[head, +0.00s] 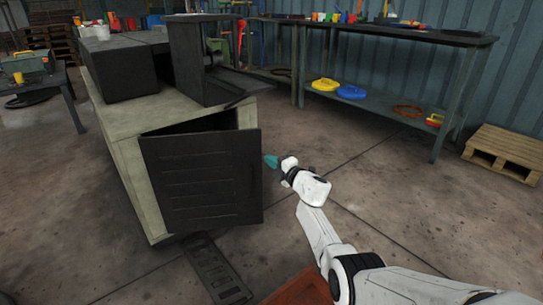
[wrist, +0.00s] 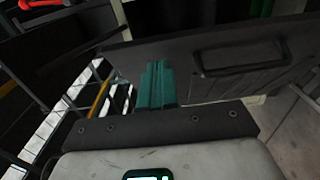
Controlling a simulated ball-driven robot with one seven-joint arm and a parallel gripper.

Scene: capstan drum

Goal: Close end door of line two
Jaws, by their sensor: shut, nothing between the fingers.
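The end door (head: 203,178) is a dark slotted panel on the near end of a pale cabinet (head: 128,113). It stands ajar, with a dark opening (head: 190,125) showing above its top edge. My gripper (head: 270,161) has teal fingers and is just right of the door's right edge in the head view. In the wrist view the fingers (wrist: 157,84) are shut and empty, in front of a dark panel with a raised rectangular handle (wrist: 240,57), which looks like the door. I cannot tell whether they touch it.
Black boxes (head: 118,68) and an open black housing (head: 198,60) sit on the cabinet. A dark slotted plate (head: 215,268) lies on the floor below the door. A workbench (head: 375,32) runs along the back wall, and a wooden pallet (head: 505,152) lies at right. Floor between is clear.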

